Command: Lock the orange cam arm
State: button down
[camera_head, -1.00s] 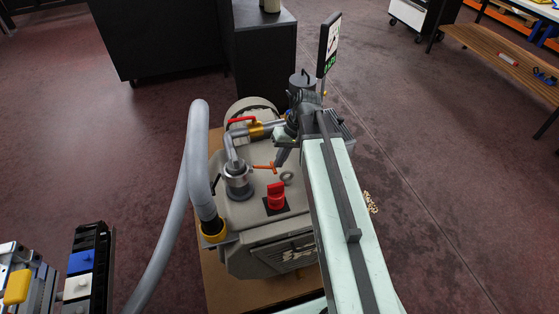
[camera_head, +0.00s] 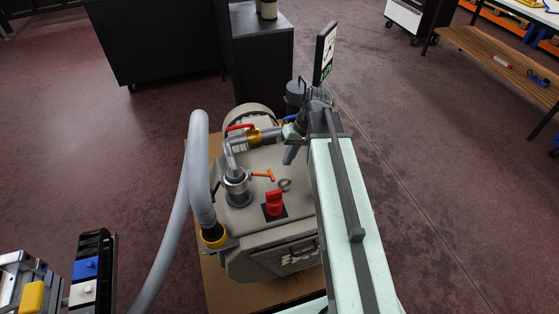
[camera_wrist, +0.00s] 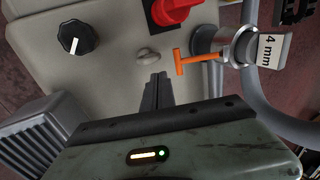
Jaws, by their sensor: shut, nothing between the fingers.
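The orange cam arm (camera_head: 263,175) is a small T-shaped lever on top of the grey pump housing (camera_head: 238,214), beside the silver clamped fitting (camera_head: 237,188). In the wrist view the cam arm (camera_wrist: 197,61) points out sideways from the fitting (camera_wrist: 220,45), its crossbar at the free end. My gripper (camera_head: 288,160) is above the housing, up and right of the cam arm in the head view. In the wrist view its fingers (camera_wrist: 158,80) are shut and empty, below and left of the crossbar, apart from it.
A red knob (camera_head: 274,200) stands close to the cam arm. A black dial (camera_wrist: 77,38) is at the upper left of the wrist view. A grey hose (camera_head: 186,190) loops left of the housing. A red-handled valve (camera_head: 240,127) and a sign (camera_head: 325,52) stand behind.

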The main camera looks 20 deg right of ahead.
jog(key=d+r+p, duration=0.4)
jog(key=d+r, duration=0.1)
jog(key=r, duration=0.1)
jog(key=s+a+f+h, duration=0.1)
jog(key=s+a+h, duration=0.2)
jog(key=a, duration=0.9)
jog(key=shift+s+a+f+h, duration=0.15)
jog(key=shift+s+h, duration=0.25)
jog(key=shift+s, duration=0.55)
